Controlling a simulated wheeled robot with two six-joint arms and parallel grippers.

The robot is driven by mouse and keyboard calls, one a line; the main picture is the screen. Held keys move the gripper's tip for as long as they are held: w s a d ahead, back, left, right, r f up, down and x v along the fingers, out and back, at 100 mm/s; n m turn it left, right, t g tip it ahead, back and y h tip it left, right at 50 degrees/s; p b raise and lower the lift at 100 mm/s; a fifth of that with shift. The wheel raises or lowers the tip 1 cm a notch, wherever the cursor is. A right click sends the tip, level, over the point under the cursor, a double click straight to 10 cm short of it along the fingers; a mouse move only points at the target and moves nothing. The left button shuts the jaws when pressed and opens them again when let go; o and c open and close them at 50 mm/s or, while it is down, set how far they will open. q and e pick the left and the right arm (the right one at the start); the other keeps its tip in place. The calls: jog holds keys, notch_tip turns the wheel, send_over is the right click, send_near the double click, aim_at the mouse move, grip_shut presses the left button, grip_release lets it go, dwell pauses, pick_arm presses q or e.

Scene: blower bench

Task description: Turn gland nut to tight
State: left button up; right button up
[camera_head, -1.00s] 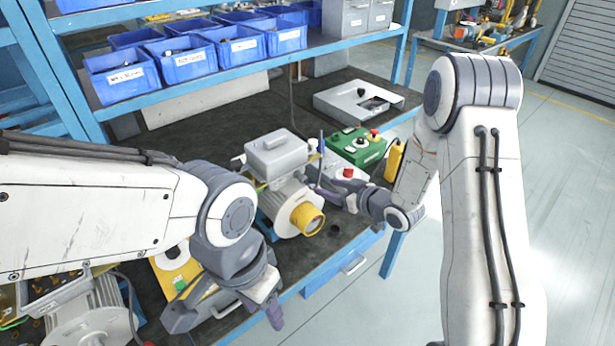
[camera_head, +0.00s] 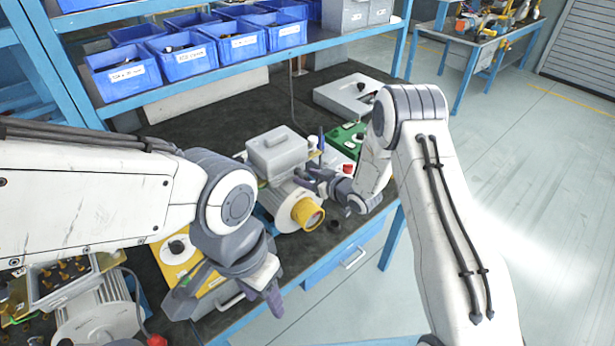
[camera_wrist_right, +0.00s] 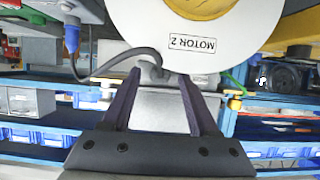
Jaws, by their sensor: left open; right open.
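A motor (camera_head: 297,205) with a yellow shaft cover and a grey terminal box (camera_head: 277,152) stands on the bench. A black cable (camera_wrist_right: 112,59) runs to a small grey fitting (camera_wrist_right: 158,73), likely the gland nut, seen between the fingertips. Its detail is too small to tell. My right gripper (camera_head: 308,180) is open beside the motor, and its fingers (camera_wrist_right: 160,77) lie on either side of the fitting; contact is unclear. My left gripper (camera_head: 225,300) is open and empty over the bench's front edge.
A blue connector (camera_wrist_right: 71,36) hangs on the cable. A green control box (camera_head: 345,137) stands behind my right arm. A yellow-topped box (camera_head: 176,256) and another motor (camera_head: 95,315) are at front left. Blue bins (camera_head: 183,58) fill the shelf above.

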grip_shut()
jog(key=shift+w+d+m+g+y, duration=0.15)
jog(key=shift+m+g+y, duration=0.15)
jog(key=shift+m+y, duration=0.4)
jog(key=shift+d+m+g+y, duration=0.1)
jog(key=shift+m+g+y, duration=0.5)
jog(key=shift+m, duration=1)
grip_release()
